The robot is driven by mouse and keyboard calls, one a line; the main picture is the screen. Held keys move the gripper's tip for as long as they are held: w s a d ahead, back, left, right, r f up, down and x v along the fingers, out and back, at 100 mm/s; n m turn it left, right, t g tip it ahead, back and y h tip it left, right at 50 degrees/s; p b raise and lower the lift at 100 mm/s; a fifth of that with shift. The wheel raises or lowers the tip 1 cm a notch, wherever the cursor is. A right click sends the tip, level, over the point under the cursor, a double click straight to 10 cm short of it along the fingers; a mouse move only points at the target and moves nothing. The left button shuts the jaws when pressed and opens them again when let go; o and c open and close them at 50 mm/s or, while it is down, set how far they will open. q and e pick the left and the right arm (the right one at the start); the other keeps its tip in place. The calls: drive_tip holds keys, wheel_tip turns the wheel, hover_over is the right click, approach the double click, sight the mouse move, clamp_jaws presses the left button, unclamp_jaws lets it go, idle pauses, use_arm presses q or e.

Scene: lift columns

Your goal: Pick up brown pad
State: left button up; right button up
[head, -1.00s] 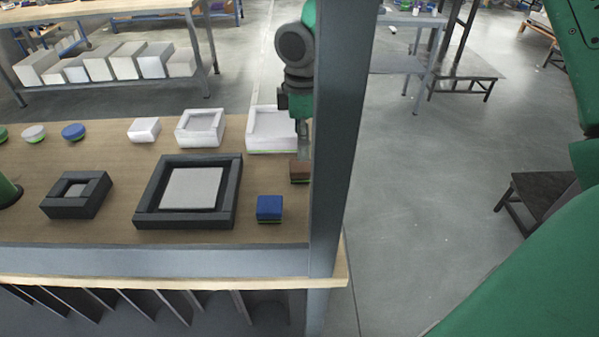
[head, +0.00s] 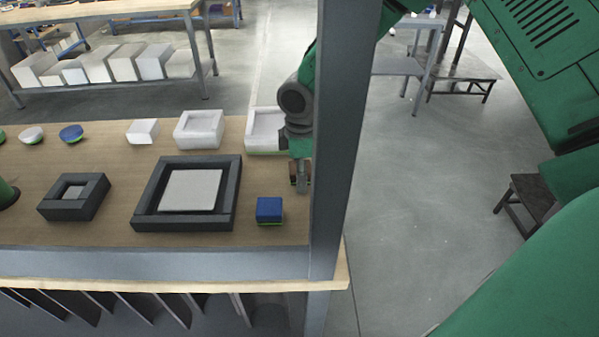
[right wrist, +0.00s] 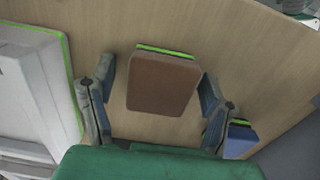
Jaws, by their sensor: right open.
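The brown pad (right wrist: 162,82) lies on the wooden table in the right wrist view, a rounded brown block with a bright green edge along its far side. My right gripper (right wrist: 158,88) is open, with one finger on each side of the pad and a visible gap at both sides. In the head view the right gripper (head: 301,180) points down over the pad, beside the grey post. Only a small brown part of the pad (head: 292,172) shows there.
A grey upright post (head: 343,140) stands close to the right gripper. A blue pad (head: 269,208) lies nearer on the table; it also shows in the right wrist view (right wrist: 240,140). A white tray (head: 262,145) lies behind, and a black frame (head: 148,205) to the left.

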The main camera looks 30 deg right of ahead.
drive_tip(key=c, duration=1.2)
drive_tip(key=shift+c, duration=0.2)
